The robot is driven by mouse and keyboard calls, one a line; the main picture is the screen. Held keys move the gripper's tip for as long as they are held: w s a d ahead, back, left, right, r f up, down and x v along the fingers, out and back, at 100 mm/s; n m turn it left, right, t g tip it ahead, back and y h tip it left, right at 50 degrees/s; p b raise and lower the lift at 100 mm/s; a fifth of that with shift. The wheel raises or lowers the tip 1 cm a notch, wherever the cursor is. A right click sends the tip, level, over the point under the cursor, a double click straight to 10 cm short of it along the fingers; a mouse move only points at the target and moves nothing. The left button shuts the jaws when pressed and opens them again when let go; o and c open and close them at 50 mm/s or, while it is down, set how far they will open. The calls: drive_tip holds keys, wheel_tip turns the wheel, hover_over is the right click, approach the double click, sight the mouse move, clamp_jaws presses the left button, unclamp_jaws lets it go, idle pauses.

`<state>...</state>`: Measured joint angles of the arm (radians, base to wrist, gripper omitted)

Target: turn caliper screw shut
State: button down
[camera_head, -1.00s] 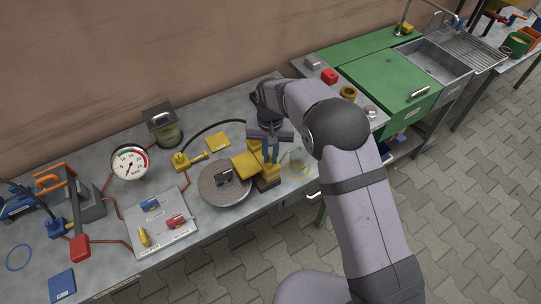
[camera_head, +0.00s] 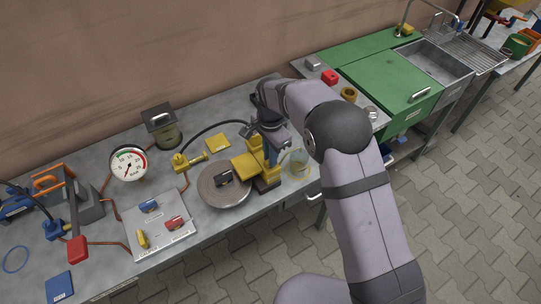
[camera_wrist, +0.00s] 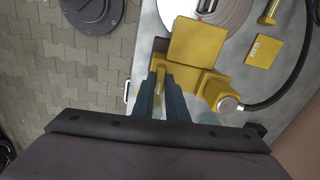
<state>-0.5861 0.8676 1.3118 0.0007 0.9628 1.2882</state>
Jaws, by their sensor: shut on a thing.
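The yellow brake caliper (camera_head: 245,166) sits over the right edge of the grey brake disc (camera_head: 213,194). In the wrist view the caliper (camera_wrist: 195,42) lies just beyond my fingertips, with part of the disc (camera_wrist: 240,14) behind it. My gripper (camera_head: 271,152) is at the caliper's right side. In the wrist view its two dark blue fingers (camera_wrist: 161,80) are close together on a narrow yellow part at the caliper's near side. That part appears to be the caliper screw (camera_wrist: 162,79); the fingers hide most of it.
A clear cup (camera_head: 305,163) stands close right of my gripper. A pressure gauge (camera_head: 128,164), a valve panel (camera_head: 147,248) and a reservoir (camera_head: 165,133) stand left. A black hose (camera_head: 221,124) curves behind the caliper. A yellow card (camera_head: 217,143) lies on the bench.

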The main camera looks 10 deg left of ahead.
drive_tip(key=shift+w+r+m, duration=0.1)
drive_tip(key=shift+m, duration=0.5)
drive_tip(key=c, duration=1.8)
unclamp_jaws()
drive_tip(key=shift+o, duration=0.2)
drive_tip(key=shift+r+b, duration=1.15)
drive_tip(key=shift+r, duration=2.5)
